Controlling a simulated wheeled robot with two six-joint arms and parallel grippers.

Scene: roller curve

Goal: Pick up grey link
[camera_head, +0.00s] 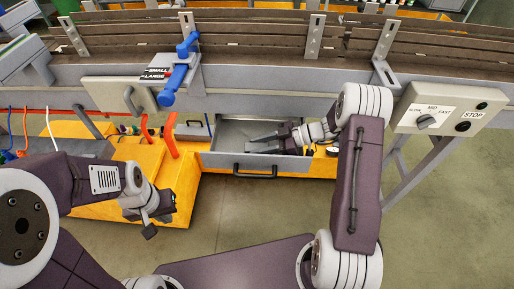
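I cannot make out a separate grey link with certainty. An open grey drawer (232,130) with a black handle stands below the conveyor. My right gripper (258,144) reaches in from the right over the drawer, its two dark fingers apart and pointing left. Nothing is clearly seen between them. Its arm hides the drawer's right end. My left gripper (152,222) hangs at the lower left, in front of the orange cabinet, away from the drawer. Its fingers are small and seen at an angle, so their opening is unclear.
The roller conveyor (255,45) crosses the top. A blue lever (178,78) sits beside a SMALL/LARGE sign. A speed control box (447,108) is at the right. An orange cabinet (183,190) stands left of the drawer. The floor (245,210) in front is clear.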

